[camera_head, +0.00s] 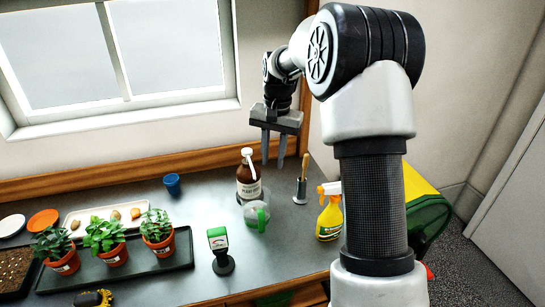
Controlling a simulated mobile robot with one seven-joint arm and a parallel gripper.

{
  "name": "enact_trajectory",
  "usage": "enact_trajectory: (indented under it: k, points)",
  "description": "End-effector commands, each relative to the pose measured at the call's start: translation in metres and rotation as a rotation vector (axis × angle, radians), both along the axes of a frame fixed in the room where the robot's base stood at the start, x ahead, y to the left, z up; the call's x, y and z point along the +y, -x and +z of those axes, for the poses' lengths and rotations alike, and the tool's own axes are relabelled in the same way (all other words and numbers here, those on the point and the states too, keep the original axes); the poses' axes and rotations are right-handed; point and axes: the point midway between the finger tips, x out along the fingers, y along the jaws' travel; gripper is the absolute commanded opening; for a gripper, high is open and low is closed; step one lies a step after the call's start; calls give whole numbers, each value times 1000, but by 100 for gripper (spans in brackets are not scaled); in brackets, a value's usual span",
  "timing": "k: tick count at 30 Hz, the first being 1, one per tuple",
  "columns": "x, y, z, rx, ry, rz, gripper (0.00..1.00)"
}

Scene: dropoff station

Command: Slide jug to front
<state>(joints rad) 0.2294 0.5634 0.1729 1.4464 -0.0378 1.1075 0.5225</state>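A small pale jug (257,217) with a green handle stands on the grey counter (200,205), near its right part. A brown bottle (244,181) with a white pump top stands right behind the jug; I cannot tell whether they touch. My gripper (273,159) hangs above and behind the jug, pointing down, its two fingers apart. Nothing shows between the fingers. The gripper is close to the bottle's top in the picture, a little to its right.
A green-topped device (220,251) stands left of the jug. A brush in a holder (301,185) and a yellow spray bottle (330,212) stand to the right. Potted plants (106,243) on a black tray and a blue cup (172,184) are left. The wall and window border the back.

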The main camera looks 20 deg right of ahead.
Motion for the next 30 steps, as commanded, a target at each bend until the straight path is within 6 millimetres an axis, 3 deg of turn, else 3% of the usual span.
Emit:
enact_trajectory:
  k: [6,11,30]
  points:
    - [0,0,-3,0,0,1,25]
    - [2,0,-19,3,-1,1,25]
    - [8,-4,-142,2,-1,1,25]
